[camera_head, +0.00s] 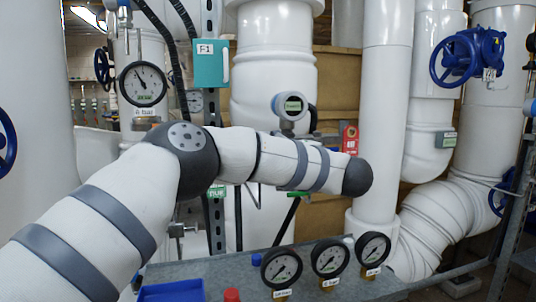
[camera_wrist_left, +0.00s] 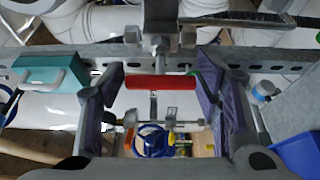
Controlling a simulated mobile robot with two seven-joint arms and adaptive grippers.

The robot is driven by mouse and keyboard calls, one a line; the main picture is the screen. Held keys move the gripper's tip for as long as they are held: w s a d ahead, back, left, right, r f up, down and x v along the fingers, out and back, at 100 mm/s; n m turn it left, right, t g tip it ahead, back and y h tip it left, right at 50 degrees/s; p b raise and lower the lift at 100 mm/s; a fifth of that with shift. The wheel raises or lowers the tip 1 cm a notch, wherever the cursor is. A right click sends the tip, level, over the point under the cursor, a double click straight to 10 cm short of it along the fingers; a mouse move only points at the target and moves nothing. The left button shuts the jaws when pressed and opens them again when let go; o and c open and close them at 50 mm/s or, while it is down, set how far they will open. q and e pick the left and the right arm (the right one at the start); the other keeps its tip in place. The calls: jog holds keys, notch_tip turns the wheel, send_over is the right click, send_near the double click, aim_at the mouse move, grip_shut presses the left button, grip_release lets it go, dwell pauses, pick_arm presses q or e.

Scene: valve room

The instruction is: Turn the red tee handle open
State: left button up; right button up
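The red tee handle (camera_wrist_left: 160,82) lies level across the picture in the left wrist view, on a metal stem below a grey rail with bolts. My left gripper (camera_wrist_left: 159,88) is open, with one purple-padded finger toward each end of the red bar. A gap shows between the bar and each finger, and I cannot tell how far ahead of the fingertips the bar is. In the head view my left arm crosses the picture and the left gripper does not show. I cannot make out the tee handle there. My right gripper is in neither view.
A teal box (camera_head: 211,63) hangs on the upright rail. Three black gauges (camera_head: 330,258) stand on a grey bench (camera_head: 225,268) with a blue bin (camera_head: 172,291) and a red cap (camera_head: 231,295). White pipes and a blue handwheel valve (camera_head: 468,55) fill the right side.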

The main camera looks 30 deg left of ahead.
pick_arm(q)
jog(key=v, duration=1.2)
